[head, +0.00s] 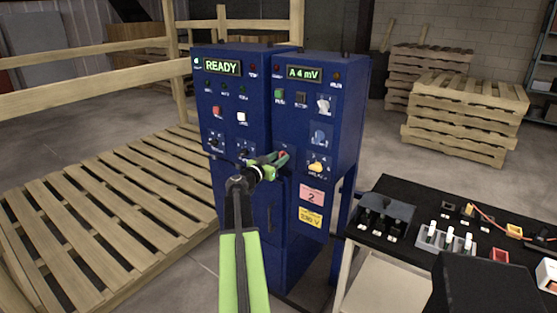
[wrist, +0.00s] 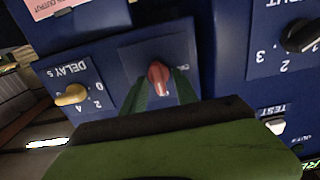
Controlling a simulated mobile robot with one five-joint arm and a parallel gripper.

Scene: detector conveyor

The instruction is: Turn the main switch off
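A red rotary knob (wrist: 158,78) sits on a dark blue plate in the middle of the wrist view, seen upside down; its plate label is not readable. In the head view the red knob (head: 283,154) shows small, on the lower left of the right-hand blue cabinet (head: 345,120). My gripper (head: 279,160) reaches up to it. In the wrist view, its two green fingers (wrist: 160,88) stand on either side of the knob, with narrow gaps visible. Whether either finger touches the knob is unclear.
A yellow DELAY knob (head: 317,167) is close to the right of my gripper. The left cabinet (head: 240,105) reads READY and has several buttons. A black bench (head: 395,238) with small parts stands at the right. A wooden pallet platform (head: 110,200) lies at the left.

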